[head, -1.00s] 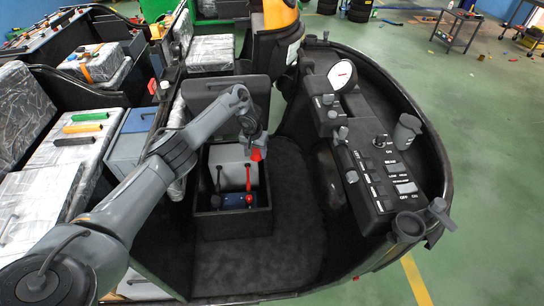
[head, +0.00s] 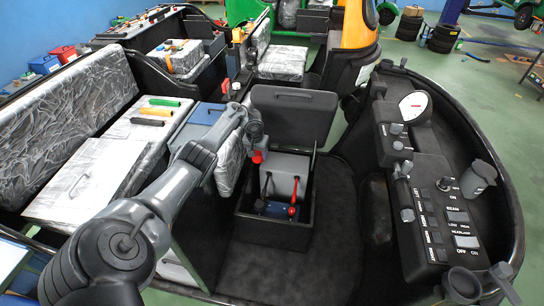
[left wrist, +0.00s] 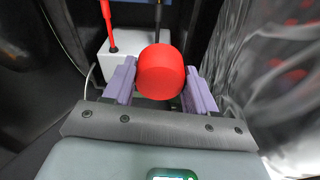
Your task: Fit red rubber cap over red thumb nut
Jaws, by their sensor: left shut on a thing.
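The red rubber cap (head: 257,157) is held by my left gripper (head: 257,148) above the back left of the open black box (head: 262,232). In the left wrist view the cap (left wrist: 160,72) sits between the two purple fingers, which are shut on it. Low in the box is a blue battery (head: 273,208) with a red part on top, probably the red thumb nut (head: 292,211); it is too small to be sure. A red cable (head: 295,187) rises beside it. My right gripper is not in view.
A grey-white block (head: 290,166) stands in the back of the box, and the box's dark raised lid (head: 290,112) is behind. A black cable (head: 267,182) rises at the left. A control panel (head: 430,190) is at the right. The floor right of the box is clear.

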